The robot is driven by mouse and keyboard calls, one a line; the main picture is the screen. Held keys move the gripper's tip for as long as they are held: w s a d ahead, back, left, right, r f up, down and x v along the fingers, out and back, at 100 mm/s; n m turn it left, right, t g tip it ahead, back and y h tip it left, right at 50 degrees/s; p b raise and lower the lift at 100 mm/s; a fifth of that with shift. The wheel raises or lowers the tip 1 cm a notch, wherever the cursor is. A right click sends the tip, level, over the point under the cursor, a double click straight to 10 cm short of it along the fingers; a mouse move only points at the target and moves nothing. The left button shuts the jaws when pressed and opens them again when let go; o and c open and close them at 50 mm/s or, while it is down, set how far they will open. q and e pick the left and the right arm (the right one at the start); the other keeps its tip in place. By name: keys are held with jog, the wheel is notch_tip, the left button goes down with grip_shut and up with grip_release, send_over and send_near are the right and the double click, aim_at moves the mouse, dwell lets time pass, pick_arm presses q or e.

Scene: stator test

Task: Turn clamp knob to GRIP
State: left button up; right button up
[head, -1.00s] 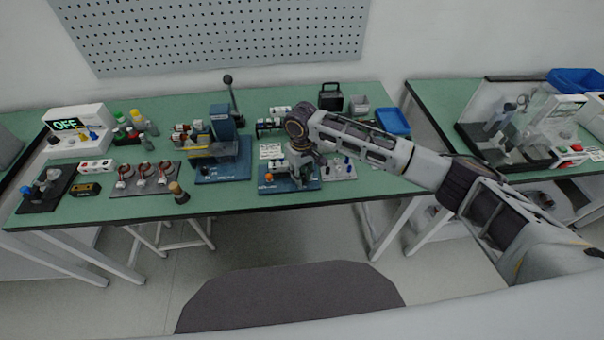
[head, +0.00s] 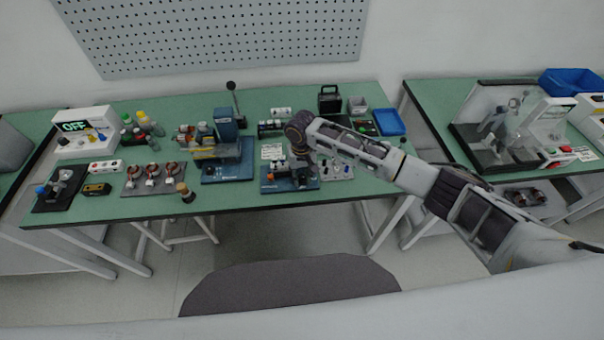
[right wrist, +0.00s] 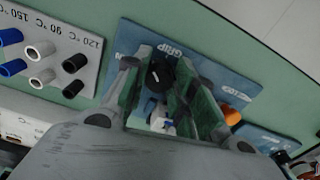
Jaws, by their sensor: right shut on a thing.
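The clamp fixture is a blue plate (head: 272,186) near the front edge of the green bench, under my right gripper (head: 302,166). In the right wrist view the plate (right wrist: 215,75) carries the printed word GRIP beside a black clamp knob (right wrist: 159,76) with a pale pointer mark. My right gripper (right wrist: 162,92) has its two green-padded fingers on either side of the knob and is shut on it. The pointer mark lies near the GRIP print; its exact alignment is hard to tell. An orange part (right wrist: 230,114) sits outside the right finger. My left gripper is not in view.
A panel with temperature labels and black, white and blue sockets (right wrist: 45,50) lies beside the plate. A blue press (head: 226,128) with a lever stands to the left. A blue tray (head: 389,122) stands at the back right.

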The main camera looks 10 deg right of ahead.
jog(key=shift+o, duration=0.3)
jog(key=shift+w+r+m+p, duration=0.25)
jog(key=shift+m+p, duration=0.5)
jog(key=shift+p, duration=0.2)
jog(key=shift+w+r+m+p, duration=0.1)
jog(key=shift+r+m+p, duration=0.1)
jog(key=shift+m+p, duration=0.65)
jog(key=shift+d+m+p, duration=0.1)
jog(key=shift+m+p, duration=1.1)
jog(key=shift+p, duration=0.25)
jog(key=shift+c, duration=0.3)
jog(key=shift+w+f+m, duration=0.15)
jog(key=shift+f+m, duration=0.05)
jog(key=shift+m, duration=1.1)
jog(key=shift+s+f, duration=0.1)
jog(key=shift+s, duration=0.1)
